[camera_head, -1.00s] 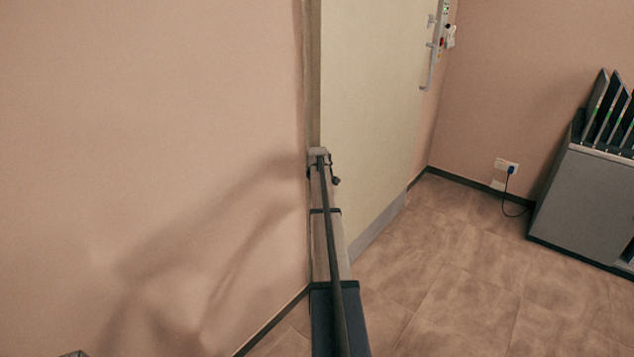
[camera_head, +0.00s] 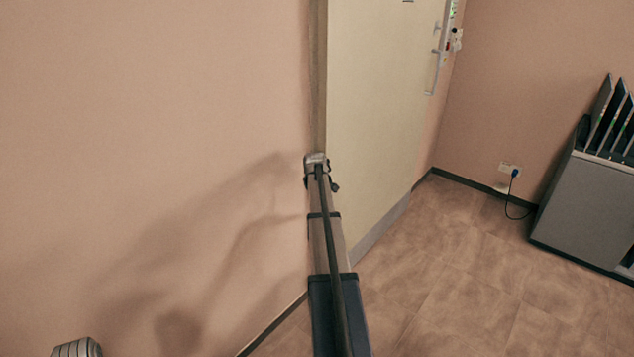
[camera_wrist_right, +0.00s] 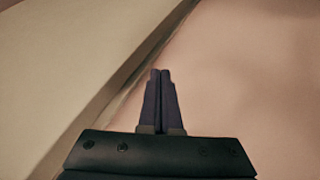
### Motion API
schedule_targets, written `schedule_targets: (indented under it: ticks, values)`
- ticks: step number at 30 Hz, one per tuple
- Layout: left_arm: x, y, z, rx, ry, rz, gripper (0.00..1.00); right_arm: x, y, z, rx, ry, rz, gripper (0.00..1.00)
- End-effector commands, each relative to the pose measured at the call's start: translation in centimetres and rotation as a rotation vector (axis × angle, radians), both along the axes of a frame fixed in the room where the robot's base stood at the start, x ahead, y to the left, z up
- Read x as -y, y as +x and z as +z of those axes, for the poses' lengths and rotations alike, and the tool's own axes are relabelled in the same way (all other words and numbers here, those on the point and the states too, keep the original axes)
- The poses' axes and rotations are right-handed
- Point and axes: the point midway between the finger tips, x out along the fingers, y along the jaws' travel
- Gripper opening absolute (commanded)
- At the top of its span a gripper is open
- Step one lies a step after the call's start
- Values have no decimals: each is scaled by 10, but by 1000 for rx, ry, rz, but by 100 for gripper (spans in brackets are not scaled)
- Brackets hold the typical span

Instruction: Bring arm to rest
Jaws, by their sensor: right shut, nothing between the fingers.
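My right arm reaches out from the bottom middle of the head view, straight ahead towards the door frame. Its far end (camera_head: 316,162) is beside the edge of the cream door (camera_head: 375,110). The fingers are too small to make out there. In the right wrist view my right gripper (camera_wrist_right: 160,74) is shut, its two dark fingers together with nothing between them. It points at the line where the wall (camera_wrist_right: 235,75) meets the door frame. A rounded grey part of mine, likely of the left arm, shows at the bottom left of the head view. My left gripper is not in view.
The pink wall (camera_head: 140,120) fills the left side, with arm shadows on it. The tiled floor (camera_head: 455,285) is clear on the right. A grey cabinet (camera_head: 585,210) with upright panels stands at the right edge. A socket (camera_head: 510,168) with a plugged cable is on the far wall.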

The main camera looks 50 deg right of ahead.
Motion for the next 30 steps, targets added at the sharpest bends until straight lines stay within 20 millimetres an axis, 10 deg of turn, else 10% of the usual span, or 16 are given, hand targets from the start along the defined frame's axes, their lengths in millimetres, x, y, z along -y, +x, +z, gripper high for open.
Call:
schedule_targets:
  ticks: [17, 20, 30]
  values:
    - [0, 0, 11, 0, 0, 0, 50, -21, 0, 10, -4, 10, 9, 0]
    - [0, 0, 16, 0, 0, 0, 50, -62, 11, 11, -14, 38, 34, 0]
    - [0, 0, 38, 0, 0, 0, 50, -306, 28, 14, -120, 197, 160, 0]
